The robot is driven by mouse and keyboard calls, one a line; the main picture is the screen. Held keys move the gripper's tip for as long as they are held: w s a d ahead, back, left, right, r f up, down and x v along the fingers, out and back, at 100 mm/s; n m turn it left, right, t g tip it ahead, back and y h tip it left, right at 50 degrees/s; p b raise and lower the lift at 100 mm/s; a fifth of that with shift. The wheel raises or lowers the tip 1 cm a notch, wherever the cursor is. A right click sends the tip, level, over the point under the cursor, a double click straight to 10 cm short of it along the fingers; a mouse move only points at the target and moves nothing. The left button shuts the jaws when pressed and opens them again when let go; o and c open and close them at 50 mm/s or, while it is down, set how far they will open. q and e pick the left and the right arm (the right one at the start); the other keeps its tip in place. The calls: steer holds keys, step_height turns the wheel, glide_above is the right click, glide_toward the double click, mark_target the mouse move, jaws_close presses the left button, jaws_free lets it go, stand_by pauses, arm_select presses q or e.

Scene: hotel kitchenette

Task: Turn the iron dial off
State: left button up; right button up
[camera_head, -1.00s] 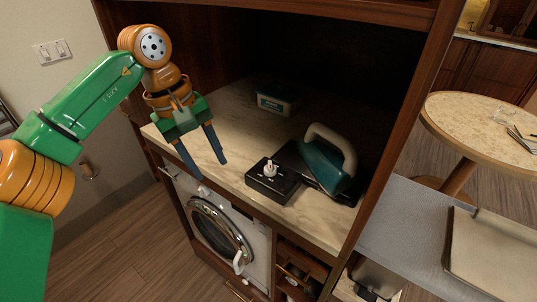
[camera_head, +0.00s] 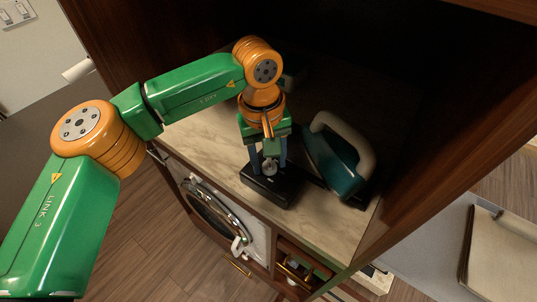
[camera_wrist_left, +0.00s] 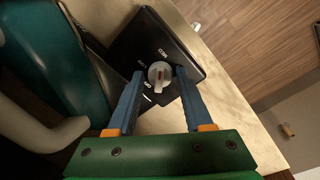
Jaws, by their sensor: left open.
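The iron's dial (camera_head: 270,168) is a pale round knob on top of a black base block (camera_head: 275,190) on the counter. In the left wrist view the dial (camera_wrist_left: 159,74) shows a reddish mark on its grip and white labels around it. My left gripper (camera_head: 269,164) points down over the block. Its blue fingers are open, one on each side of the dial, and I cannot tell whether they touch it. The iron (camera_head: 338,160), dark teal with a cream handle, rests beside the block to the right. My right gripper is not in view.
The marble-look counter (camera_head: 205,135) sits inside a wooden cabinet, with a washing machine (camera_head: 215,215) below its front edge. A small container (camera_head: 292,78) stands at the back, partly behind my arm. A grey surface with a folder (camera_head: 497,255) is at right.

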arm_select(q)
steer(key=shift+w, duration=0.1)
steer(key=shift+s, duration=0.2)
jaws_close()
